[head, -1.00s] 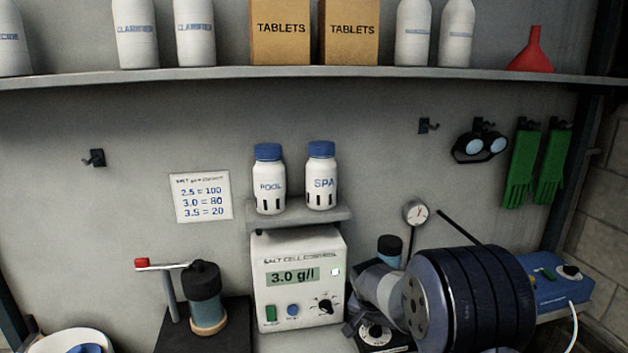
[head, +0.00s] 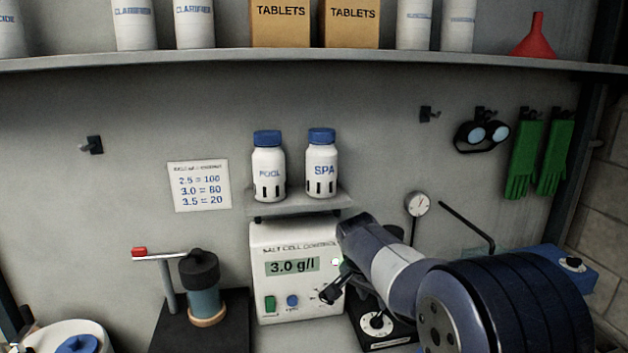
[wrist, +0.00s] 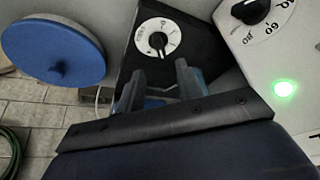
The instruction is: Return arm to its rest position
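My gripper (head: 338,284) hangs in front of the right side of the white salt cell control box (head: 283,240), and partly hides its knob. In the wrist view, my gripper (wrist: 158,82) has its two fingers apart with nothing seen between them. The box's display (head: 292,266) reads 3.0 g/l. Its black knob (wrist: 252,8) is cut off at the top right of the wrist view, beside a lit green lamp (wrist: 285,89). My arm reaches in from the lower right, bent.
A black unit with a white dial (wrist: 158,38) stands behind the fingers. A blue disc (wrist: 52,45) is at the wrist view's upper left. A small shelf (head: 300,204) with POOL and SPA bottles is above the box. A pump-like device (head: 203,290) stands left of it.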

